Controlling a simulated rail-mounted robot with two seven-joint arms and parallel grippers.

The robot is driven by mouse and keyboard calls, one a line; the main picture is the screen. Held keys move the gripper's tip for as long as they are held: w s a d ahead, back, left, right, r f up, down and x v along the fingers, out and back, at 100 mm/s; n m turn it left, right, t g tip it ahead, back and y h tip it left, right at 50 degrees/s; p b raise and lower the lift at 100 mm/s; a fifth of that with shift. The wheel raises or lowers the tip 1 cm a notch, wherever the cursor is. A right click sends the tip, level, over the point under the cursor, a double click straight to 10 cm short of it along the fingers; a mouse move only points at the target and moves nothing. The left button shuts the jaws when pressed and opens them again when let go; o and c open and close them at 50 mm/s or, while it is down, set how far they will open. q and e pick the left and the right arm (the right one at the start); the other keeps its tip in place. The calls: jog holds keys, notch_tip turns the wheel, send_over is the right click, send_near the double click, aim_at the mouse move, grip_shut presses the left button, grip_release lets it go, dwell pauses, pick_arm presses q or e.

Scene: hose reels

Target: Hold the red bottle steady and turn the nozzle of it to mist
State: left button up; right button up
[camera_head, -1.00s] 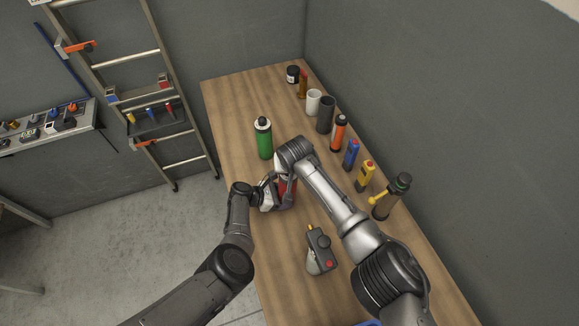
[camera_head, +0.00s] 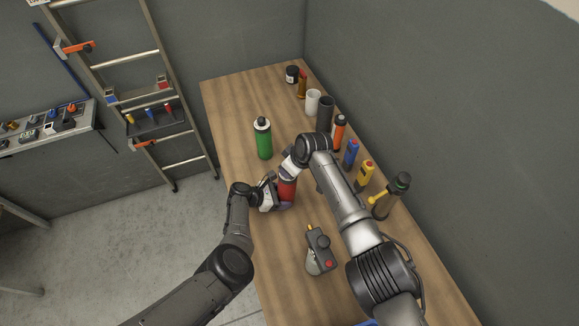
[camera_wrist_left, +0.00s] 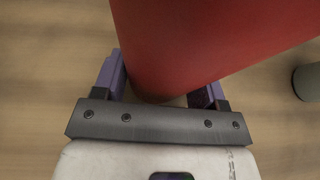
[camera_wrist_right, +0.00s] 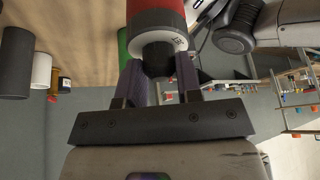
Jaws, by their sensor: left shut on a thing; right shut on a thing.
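In the left wrist view the red body (camera_wrist_left: 205,40) lies between the purple-padded fingers (camera_wrist_left: 160,95). My right gripper (camera_wrist_right: 160,75) is at the top of the bottle, shut on its dark nozzle (camera_wrist_right: 157,62). In the head view the nozzle is hidden by my right wrist.
A green bottle (camera_head: 263,139) stands behind on the bench (camera_head: 232,100). A grey sprayer (camera_head: 319,250) stands in front. Along the wall stand a yellow bottle (camera_head: 365,176), a blue bottle (camera_head: 351,153), an orange bottle (camera_head: 338,133) and a dark sprayer with a yellow nozzle (camera_head: 388,197).

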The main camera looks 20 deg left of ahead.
jog(key=shift+n+g, duration=0.3)
jog(key=shift+n, duration=0.7)
jog(key=o, duration=0.9)
jog(key=shift+o, duration=0.2)
jog(key=shift+r, duration=0.1)
jog(key=v, duration=1.2)
jog(key=shift+d, duration=0.15)
jog(key=shift+w, duration=0.1)
pick_arm(q)
jog(key=o, duration=0.8)
